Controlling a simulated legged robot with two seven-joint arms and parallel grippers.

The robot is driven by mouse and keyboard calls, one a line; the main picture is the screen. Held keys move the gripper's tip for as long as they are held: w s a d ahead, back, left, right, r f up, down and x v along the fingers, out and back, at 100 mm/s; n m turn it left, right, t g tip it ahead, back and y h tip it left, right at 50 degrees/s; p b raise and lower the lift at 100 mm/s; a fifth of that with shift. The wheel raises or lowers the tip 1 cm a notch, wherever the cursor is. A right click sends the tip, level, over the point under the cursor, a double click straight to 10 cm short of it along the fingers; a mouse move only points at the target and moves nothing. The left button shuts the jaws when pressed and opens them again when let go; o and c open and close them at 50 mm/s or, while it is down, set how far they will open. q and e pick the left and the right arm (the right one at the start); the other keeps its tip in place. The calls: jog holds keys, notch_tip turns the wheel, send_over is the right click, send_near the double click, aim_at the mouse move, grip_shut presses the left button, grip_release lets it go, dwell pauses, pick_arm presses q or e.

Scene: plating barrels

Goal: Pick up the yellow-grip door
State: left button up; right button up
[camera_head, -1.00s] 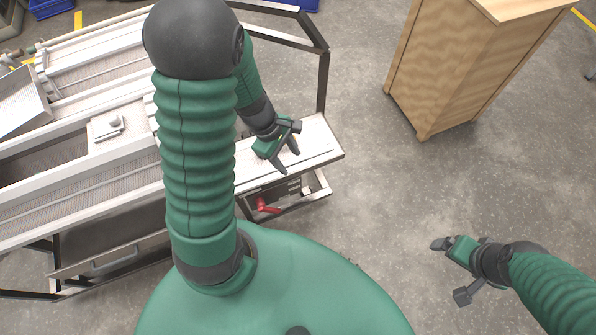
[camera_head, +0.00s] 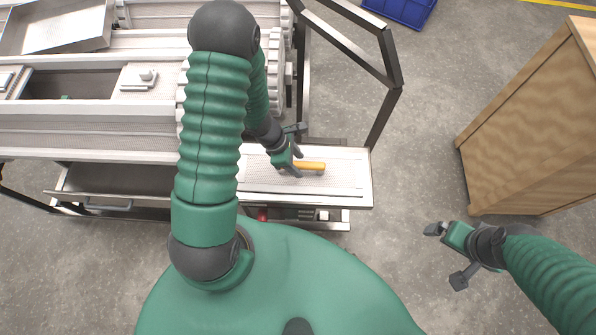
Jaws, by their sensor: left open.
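The yellow grip (camera_head: 311,166) is a short bar on a pale perforated panel that lies flat on the right end of the metal bench (camera_head: 362,198). The panel's outline is hard to tell from the bench top. My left gripper (camera_head: 296,166) is open over this panel, with its fingers at the left end of the yellow grip. It hides that end, and I cannot tell whether the fingers touch it. My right gripper (camera_head: 447,256) is over bare floor at the lower right, with its fingers apart and empty.
A white ribbed barrel (camera_head: 272,75) stands behind my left arm. A pale-grip plate (camera_head: 139,80) lies farther left by an open trough (camera_head: 75,84). A dark metal frame (camera_head: 385,110) rises at the bench's right end. A wooden cabinet (camera_head: 525,130) stands right; floor between is clear.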

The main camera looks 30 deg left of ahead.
pick_arm(q)
jog(key=shift+w+d+f, duration=0.15)
jog(key=shift+w+f, duration=0.15)
jog(key=shift+f, duration=0.2)
jog(key=shift+w+d, duration=0.15)
jog(key=shift+d, duration=0.1)
jog(key=shift+d+r, duration=0.2)
jog(key=shift+d, duration=0.1)
jog(key=shift+s+d+r, duration=0.2)
jog(key=shift+s+d, duration=0.05)
jog(key=shift+d, duration=0.1)
jog(key=shift+a+f, duration=0.25)
jog(key=shift+w+a+f+b, duration=0.1)
jog(key=shift+a+f+b, duration=0.1)
jog(key=shift+a+b, duration=0.15)
jog(key=shift+d+r, duration=0.1)
jog(key=shift+d, duration=0.25)
jog(key=shift+c, duration=0.6)
jog(key=shift+a, duration=0.2)
grip_shut()
pick_arm(e)
jog(key=shift+w+d+f, duration=0.25)
jog(key=shift+d+f, duration=0.25)
jog(key=shift+f, duration=0.15)
pick_arm(q)
jog(key=shift+d, duration=0.1)
